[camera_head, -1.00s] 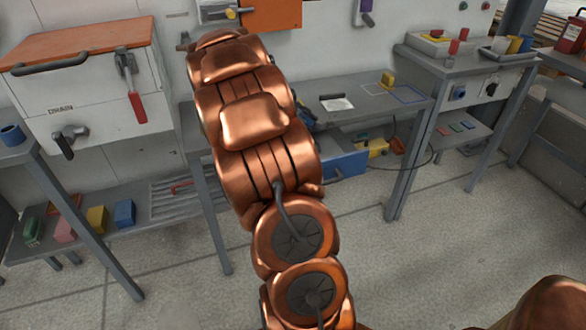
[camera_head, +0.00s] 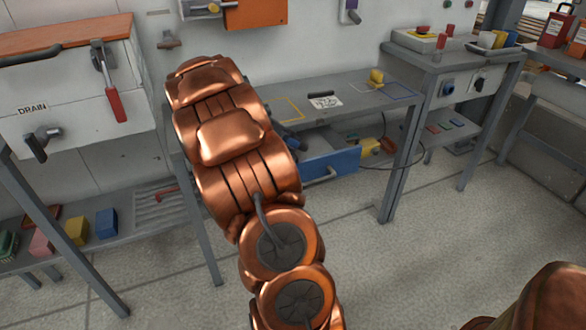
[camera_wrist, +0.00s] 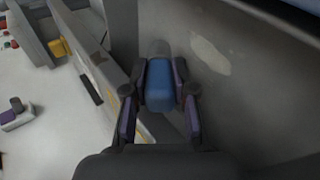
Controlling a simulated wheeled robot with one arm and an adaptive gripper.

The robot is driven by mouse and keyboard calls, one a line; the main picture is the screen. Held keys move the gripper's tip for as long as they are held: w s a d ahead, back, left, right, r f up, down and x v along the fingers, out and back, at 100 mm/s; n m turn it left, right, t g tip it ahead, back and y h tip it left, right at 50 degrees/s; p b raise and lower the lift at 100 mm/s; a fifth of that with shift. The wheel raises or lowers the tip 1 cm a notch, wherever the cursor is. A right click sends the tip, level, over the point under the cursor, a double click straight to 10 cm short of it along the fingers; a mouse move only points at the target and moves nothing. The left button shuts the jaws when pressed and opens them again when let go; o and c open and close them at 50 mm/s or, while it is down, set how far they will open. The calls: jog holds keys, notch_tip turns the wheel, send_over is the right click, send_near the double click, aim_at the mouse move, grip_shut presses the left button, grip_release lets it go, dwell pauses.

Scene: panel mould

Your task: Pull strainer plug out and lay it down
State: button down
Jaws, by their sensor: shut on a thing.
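In the wrist view, my gripper (camera_wrist: 160,72) is shut on a blue plug with a pale grey end (camera_wrist: 159,92), which I take to be the strainer plug. The blue part sits between the two fingers and the grey end points away from the wrist. A large grey surface lies behind it; I cannot tell whether the plug touches it.
A grey bench (camera_head: 345,115) holds a white card (camera_head: 325,102), a yellow block (camera_head: 376,77) and outlined areas. Below it is a blue drawer (camera_head: 330,165). A white cabinet marked DRAIN (camera_head: 75,85) stands left with protruding handles. The floor right of my arm is clear.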

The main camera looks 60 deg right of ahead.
jog(key=shift+f+b, duration=0.65)
jog(key=shift+f, duration=0.65)
jog(key=c, duration=1.1)
grip_release()
jog(key=shift+r, duration=0.1)
jog(key=p+v, duration=0.2)
jog(key=v, duration=0.6)
